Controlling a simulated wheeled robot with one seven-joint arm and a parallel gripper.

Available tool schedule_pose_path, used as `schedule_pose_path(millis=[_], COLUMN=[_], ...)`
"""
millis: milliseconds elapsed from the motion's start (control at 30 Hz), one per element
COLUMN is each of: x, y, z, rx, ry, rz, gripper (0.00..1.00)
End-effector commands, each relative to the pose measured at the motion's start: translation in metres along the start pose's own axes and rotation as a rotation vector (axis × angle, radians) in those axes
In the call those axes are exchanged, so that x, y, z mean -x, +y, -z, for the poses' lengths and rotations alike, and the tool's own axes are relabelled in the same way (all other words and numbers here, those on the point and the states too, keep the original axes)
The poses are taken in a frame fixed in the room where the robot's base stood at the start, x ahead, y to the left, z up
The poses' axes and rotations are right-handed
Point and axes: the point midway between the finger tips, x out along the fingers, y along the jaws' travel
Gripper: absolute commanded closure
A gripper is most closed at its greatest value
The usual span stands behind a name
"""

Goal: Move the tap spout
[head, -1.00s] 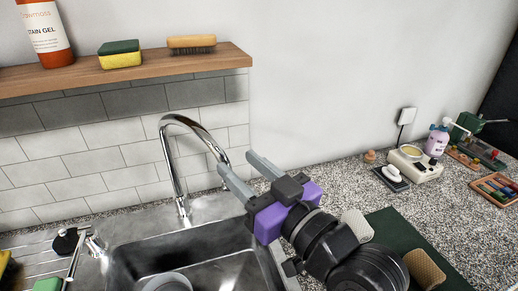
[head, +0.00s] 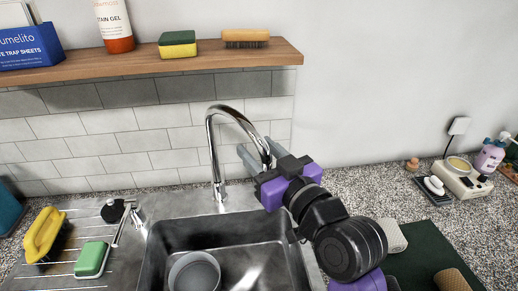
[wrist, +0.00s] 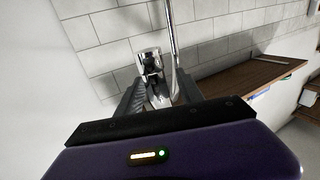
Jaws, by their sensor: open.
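The tap spout (head: 212,140) is a tall chrome arch rising behind the sink, and its free end (head: 266,158) hangs down on the right. My gripper (head: 256,150) is open at that end, with its purple body to the right and front. In the wrist view, the chrome end of the spout (wrist: 151,66) shows between the two open fingers (wrist: 158,95). I cannot tell whether a finger touches it. My gripper partly hides the lower end of the spout in the head view.
The steel sink (head: 235,235) holds a grey bowl (head: 194,274). A wooden shelf (head: 150,65) with a bottle, sponge and brush runs above the tap. A yellow brush (head: 44,235) and green sponge (head: 92,259) lie on the drainer. A soap dish (head: 433,190) is far right.

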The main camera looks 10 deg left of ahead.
Motion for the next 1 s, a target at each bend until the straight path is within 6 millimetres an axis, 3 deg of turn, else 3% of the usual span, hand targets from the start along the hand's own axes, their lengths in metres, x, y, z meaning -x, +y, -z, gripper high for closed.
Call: schedule_pose_path(millis=[133,367,1000], x=[0.0001,0.0003,0.0006], y=[-0.0001,0.0000,0.0004], z=[-0.0002,-0.0002,-0.0003], rx=[0.000,0.000,-0.001], ry=[0.000,0.000,0.000], rz=[0.000,0.000,-0.001], gripper=[0.56,0.99,1.00])
